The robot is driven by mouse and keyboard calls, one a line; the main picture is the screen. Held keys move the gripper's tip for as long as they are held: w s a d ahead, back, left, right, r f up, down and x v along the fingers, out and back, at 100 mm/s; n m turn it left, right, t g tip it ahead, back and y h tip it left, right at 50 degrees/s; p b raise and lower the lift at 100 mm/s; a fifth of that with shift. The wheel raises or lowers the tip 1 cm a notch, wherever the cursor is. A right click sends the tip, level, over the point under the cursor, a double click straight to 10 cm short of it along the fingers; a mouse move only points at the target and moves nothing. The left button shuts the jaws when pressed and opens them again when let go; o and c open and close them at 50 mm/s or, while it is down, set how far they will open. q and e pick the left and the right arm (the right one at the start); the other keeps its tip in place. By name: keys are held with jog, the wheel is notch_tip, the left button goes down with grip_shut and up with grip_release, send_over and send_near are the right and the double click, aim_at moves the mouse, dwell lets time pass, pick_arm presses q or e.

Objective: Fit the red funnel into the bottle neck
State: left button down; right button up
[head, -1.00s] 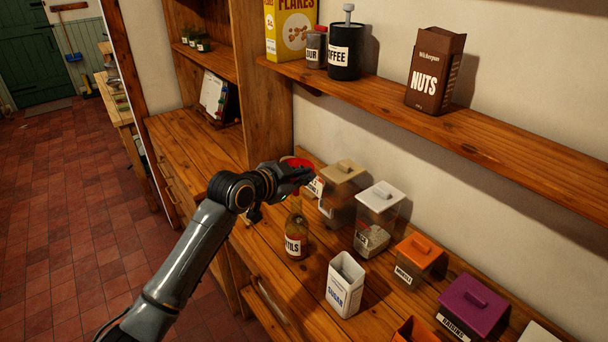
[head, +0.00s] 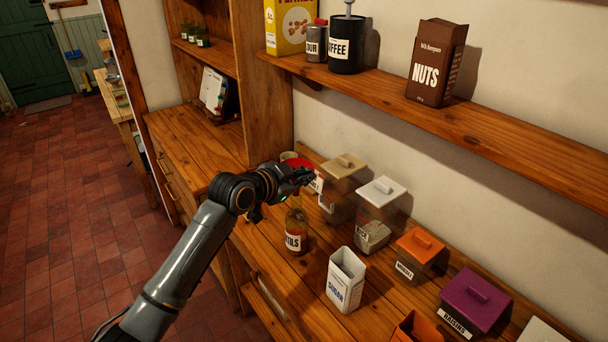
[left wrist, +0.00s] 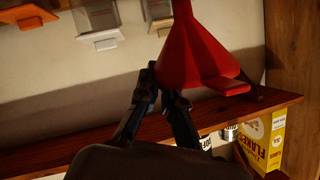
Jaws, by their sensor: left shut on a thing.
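The red funnel (left wrist: 195,50) is in my left gripper, which is shut on it. In the left wrist view, which looks upside down, its narrow spout points to the picture's top. In the head view only part of the red funnel (head: 297,161) shows behind the left gripper (head: 302,177). The glass bottle (head: 296,228), with a label ending in "TILS", stands upright on the counter just below the gripper. The gripper hides the spout and the bottle's mouth, so I cannot tell whether they touch. My right gripper is not in view.
A tan-lidded container (head: 342,184) and a white-lidded one (head: 377,209) stand close right of the bottle. A sugar box (head: 345,281) stands in front. Orange-lidded (head: 418,251) and purple-lidded (head: 474,295) containers are further right. A wall shelf (head: 440,127) runs above.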

pick_arm(q)
jog(key=shift+f+b, duration=0.5)
jog(key=shift+f, duration=0.45)
jog(key=c, duration=1.4)
grip_release()
jog(key=shift+r, duration=0.1)
jog(key=shift+c, duration=0.2)
jog(key=shift+s+a, duration=0.1)
jog(key=v, duration=1.1)
jog(key=shift+s+a+r, duration=0.15)
jog(key=shift+s+a, duration=0.05)
jog(key=shift+s, duration=0.05)
